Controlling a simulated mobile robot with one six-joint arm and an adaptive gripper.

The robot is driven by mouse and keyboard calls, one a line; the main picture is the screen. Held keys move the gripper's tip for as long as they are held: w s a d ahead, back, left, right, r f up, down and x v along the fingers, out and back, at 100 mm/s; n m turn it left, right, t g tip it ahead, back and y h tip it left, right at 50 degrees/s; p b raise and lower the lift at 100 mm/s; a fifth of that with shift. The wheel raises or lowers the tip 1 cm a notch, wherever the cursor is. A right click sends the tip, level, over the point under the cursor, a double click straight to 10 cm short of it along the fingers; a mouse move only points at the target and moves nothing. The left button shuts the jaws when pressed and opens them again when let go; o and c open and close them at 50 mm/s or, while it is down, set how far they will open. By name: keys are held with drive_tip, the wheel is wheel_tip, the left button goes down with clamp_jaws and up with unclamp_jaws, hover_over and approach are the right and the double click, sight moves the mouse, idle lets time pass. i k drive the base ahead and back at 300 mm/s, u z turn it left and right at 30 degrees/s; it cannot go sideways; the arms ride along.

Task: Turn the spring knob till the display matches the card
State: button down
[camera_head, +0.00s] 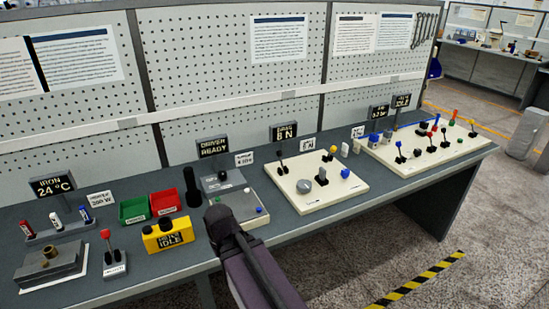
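A dark display (284,132) stands behind a cream board and seems to read 8 N. A small white card (307,145) stands just right of it; its text ends in N, but its number is too small to read surely. I cannot tell which is the spring knob. My gripper (216,213) is left of this board, near the bench's front, apart from it. Its fingers are too dark to read.
Nearby stand a yellow box (168,234), a black cylinder (193,188), a green bin (133,209) and a red bin (165,202). Another cream board (400,166) with several levers lies right. The pegboard wall (210,60) closes the back; the floor in front is open.

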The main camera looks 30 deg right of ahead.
sight(345, 173)
drive_tip(key=z, duration=4.25)
drive_tip(key=i, duration=0.05)
drive_tip(key=u, duration=2.9)
